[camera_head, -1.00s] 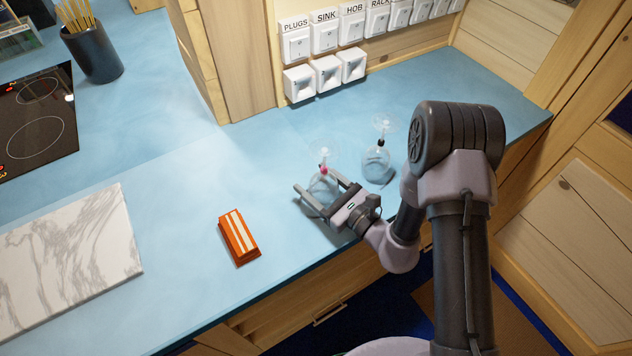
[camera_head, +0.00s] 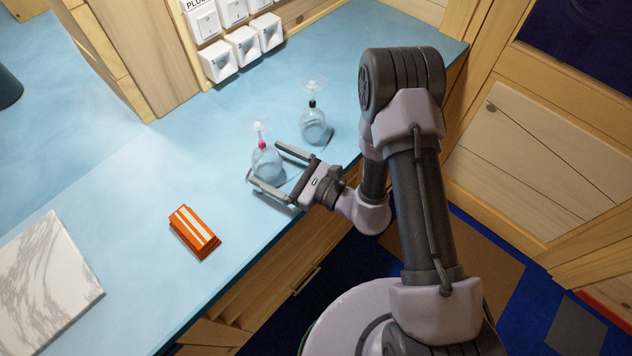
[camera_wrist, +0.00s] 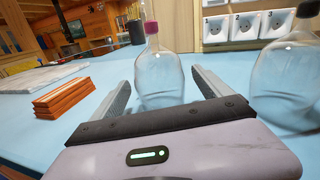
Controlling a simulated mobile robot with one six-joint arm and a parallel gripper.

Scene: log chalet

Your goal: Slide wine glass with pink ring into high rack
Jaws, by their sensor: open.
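The wine glass with the pink ring (camera_head: 267,167) stands upside down on the blue counter, bowl down and foot up. The ring (camera_head: 262,145) sits on its stem; it looks dark pink in the wrist view (camera_wrist: 151,28). My gripper (camera_head: 263,159) is open, low over the counter, with one finger on each side of the bowl. In the wrist view the bowl (camera_wrist: 160,80) shows between the fingers, with a gap on both sides. No high rack is identifiable in these frames.
A second upside-down glass with a black ring (camera_head: 313,127) stands close by, right of my gripper. An orange striped block (camera_head: 194,232) and a marble board (camera_head: 45,280) lie to the left. Switches and sockets (camera_head: 243,46) line the back wall. Counter between is clear.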

